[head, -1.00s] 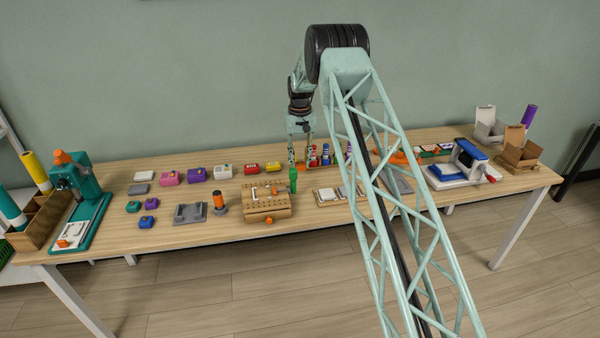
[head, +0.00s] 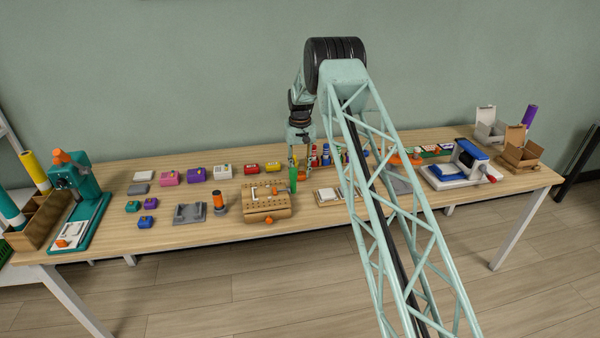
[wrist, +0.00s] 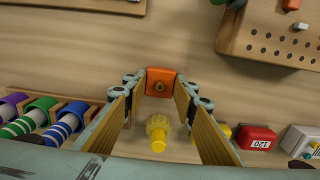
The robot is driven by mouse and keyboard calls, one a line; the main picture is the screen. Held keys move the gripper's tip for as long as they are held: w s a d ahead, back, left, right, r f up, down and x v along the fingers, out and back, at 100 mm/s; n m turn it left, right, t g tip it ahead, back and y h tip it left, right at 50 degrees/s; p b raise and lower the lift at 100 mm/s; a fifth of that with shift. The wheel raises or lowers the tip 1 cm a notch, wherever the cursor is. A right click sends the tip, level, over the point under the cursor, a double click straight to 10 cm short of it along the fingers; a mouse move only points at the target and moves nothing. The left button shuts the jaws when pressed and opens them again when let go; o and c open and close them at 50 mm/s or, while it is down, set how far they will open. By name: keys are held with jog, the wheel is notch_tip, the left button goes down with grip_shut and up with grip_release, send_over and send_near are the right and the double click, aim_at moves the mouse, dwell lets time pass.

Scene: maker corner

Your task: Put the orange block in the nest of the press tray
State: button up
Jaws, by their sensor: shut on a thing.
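The orange block (wrist: 161,82) sits between the tips of my gripper (wrist: 161,92) in the wrist view, with a finger on each side of it. It has a small round mark on its face. A teal press (head: 84,190) stands at the far left of the table. Its pale tray (head: 76,234) lies on the base, with a small orange part at its front. The nest's details are too small to tell.
A yellow knobbed piece (wrist: 158,130) lies beneath my fingers. A wooden pegboard block (head: 266,206), a grey fixture (head: 190,213) and several coloured boxes lie between my gripper and the teal press. A blue-and-white device (head: 462,165) stands at the right.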

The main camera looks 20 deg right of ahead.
jog(key=shift+f, duration=0.1)
jog(key=o, duration=0.9)
jog(key=shift+c, duration=0.2)
notch_tip(320, 180, up, 12)
jog(key=p, duration=0.1)
jog(key=shift+p, duration=0.4)
jog(key=shift+r, duration=0.25)
